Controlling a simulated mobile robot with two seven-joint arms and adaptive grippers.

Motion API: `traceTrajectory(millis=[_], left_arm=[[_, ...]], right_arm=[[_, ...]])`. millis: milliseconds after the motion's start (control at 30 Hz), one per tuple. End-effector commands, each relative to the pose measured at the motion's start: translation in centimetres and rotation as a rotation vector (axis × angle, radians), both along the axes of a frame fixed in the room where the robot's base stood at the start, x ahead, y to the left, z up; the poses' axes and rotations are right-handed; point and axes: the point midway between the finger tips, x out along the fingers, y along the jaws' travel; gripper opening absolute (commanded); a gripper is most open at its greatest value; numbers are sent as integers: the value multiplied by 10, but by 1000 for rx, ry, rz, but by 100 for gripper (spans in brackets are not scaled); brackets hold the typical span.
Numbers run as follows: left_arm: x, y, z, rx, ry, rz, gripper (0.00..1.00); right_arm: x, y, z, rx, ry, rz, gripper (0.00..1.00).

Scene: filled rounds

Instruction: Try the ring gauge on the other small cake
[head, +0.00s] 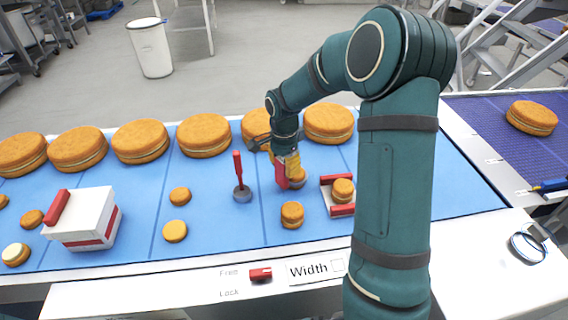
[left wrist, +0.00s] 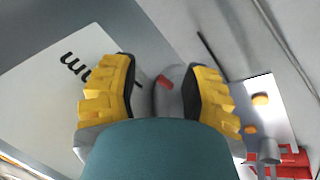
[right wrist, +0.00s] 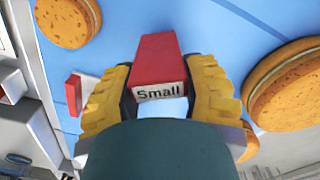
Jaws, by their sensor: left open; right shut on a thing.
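My right gripper (head: 287,162) is shut on the red handle of the ring gauge (head: 281,172). In the right wrist view the red handle (right wrist: 158,62) bears the word "Small" and sits between the yellow fingers; I cannot make out its ring. One small cake (head: 298,181) is right beside the handle, partly hidden by it. Another small cake (head: 292,215) stands nearer on the blue mat. A third small cake (head: 343,190) sits between the red bars of a white fixture (head: 328,192). My left gripper (left wrist: 160,98) is open and empty, outside the head view.
A red-handled tool with a grey round base (head: 242,193) stands left of the gauge. Large cakes (head: 204,135) line the back. A white box with a red handle (head: 83,222) and several small cakes (head: 175,231) are at left. My right arm covers the mat's right part.

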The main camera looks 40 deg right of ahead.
Motion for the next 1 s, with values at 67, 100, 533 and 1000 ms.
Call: traceTrajectory(millis=[67, 100, 533, 1000], left_arm=[[0, 0, -2, 0, 0, 0, 47], [0, 0, -2, 0, 0, 0, 47], [0, 0, -7, 0, 0, 0, 47], [0, 0, -13, 0, -1, 0, 47]], right_arm=[[0, 0, -2, 0, 0, 0, 8], [0, 0, -3, 0, 0, 0, 8], [0, 0, -10, 0, 0, 0, 8], [0, 0, -19, 0, 0, 0, 8]])
